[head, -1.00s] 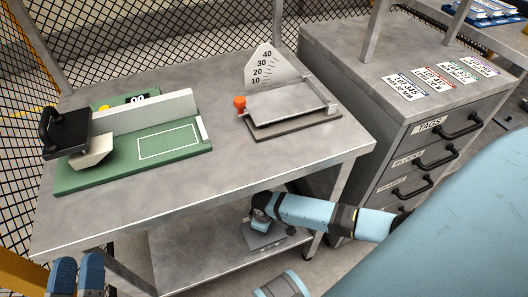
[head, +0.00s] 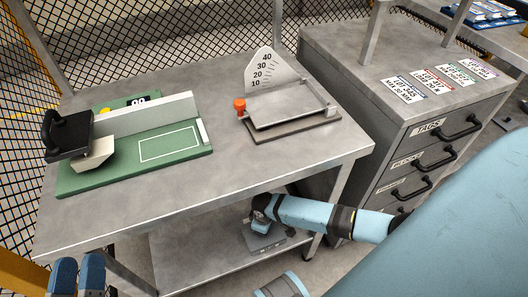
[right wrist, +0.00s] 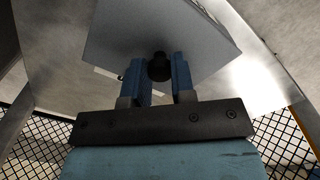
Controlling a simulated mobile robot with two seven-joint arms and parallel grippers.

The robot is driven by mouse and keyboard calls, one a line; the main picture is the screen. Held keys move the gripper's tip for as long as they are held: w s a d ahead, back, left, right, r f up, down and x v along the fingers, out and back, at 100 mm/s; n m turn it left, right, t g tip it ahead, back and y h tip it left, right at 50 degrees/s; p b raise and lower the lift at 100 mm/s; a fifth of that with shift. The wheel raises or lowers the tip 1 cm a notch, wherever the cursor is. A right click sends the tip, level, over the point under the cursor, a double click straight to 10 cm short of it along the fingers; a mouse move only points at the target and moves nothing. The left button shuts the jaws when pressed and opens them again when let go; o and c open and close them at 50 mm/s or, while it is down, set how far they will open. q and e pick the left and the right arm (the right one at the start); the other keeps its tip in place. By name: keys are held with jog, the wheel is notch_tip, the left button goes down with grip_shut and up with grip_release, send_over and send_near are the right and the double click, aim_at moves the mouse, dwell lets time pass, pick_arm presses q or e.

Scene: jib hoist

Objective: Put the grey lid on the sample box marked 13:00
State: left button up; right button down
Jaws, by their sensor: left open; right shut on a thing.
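My right gripper (head: 261,219) reaches down over the lower shelf of the table. In the right wrist view its two blue fingers (right wrist: 158,75) are shut on the black knob (right wrist: 159,66) of the grey lid (right wrist: 205,38). In the head view a flat grey piece (head: 264,238) shows under that gripper, with small marks on its front edge that I cannot read. I cannot tell whether it touches the shelf. My left gripper (head: 78,277) is open and empty at the bottom left. No box readable as 13:00 shows.
The lower shelf (head: 190,262) has bare room left of the right gripper. The tabletop (head: 240,175) above holds a green board (head: 120,172) with a black-handled piece (head: 70,137), and a tray (head: 285,105) with an angle scale. A drawer cabinet (head: 400,130) stands at right.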

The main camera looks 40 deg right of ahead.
jog(key=shift+f+p, duration=0.15)
jog(key=shift+p, duration=0.2)
dwell(0.4)
jog(key=c, duration=0.9)
grip_release()
